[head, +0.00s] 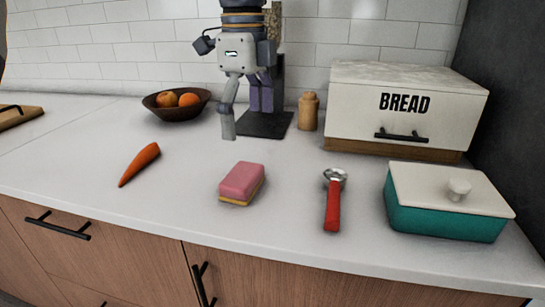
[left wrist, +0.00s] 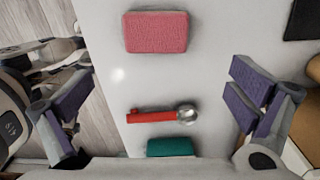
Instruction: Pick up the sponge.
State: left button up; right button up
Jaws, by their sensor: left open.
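The sponge (head: 240,181), pink on top with a yellow underside, lies flat on the white counter near the middle of the head view. It also shows in the left wrist view as a pink block (left wrist: 157,32) near the top. My left gripper (head: 245,116) hangs at the top centre of the head view, beyond the sponge and apart from it. Its fingers are spread wide with nothing between them; they also frame the left wrist view (left wrist: 158,108). My right gripper is not in view.
A red-handled scoop (head: 333,200) and a teal dish with white lid (head: 446,205) lie right of the sponge. A carrot (head: 139,164) is left. Behind are a fruit bowl (head: 160,112), wooden shaker (head: 308,112), bread box (head: 400,110) and black stand base (head: 265,126).

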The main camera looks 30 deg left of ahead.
pick_arm(q)
send_over(242, 173)
jog(key=d, duration=0.1)
jog(key=f, duration=0.5)
jog(key=shift+s, duration=0.2)
jog(key=f, duration=0.4)
jog(key=a+f, duration=0.1)
jog(key=f, duration=0.1)
jog(key=shift+w+f, duration=0.15)
jog(key=shift+f, duration=0.1)
jog(key=c, duration=1)
